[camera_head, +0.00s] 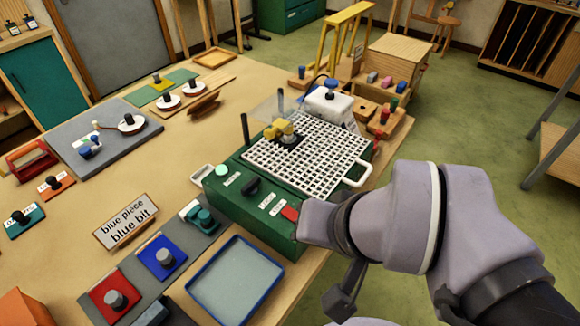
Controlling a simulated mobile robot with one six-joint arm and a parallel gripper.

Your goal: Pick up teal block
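A small teal block-like piece (203,219) with a rounded top lies beside a white label, at the front left corner of the green machine. A flat teal square (25,222) with a dark knob and a white label lies at the far left of the table. I cannot tell which is the teal block. My arm comes in from the right, over the table's right edge. Dark parts that look like my gripper (346,296) hang below it, well right of both teal things. Whether it is open is unclear.
A blue-rimmed tray (235,284), a blue plate (162,257), a red plate (114,294) and a "blue piece / blue bit" sign (126,222) are nearby.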

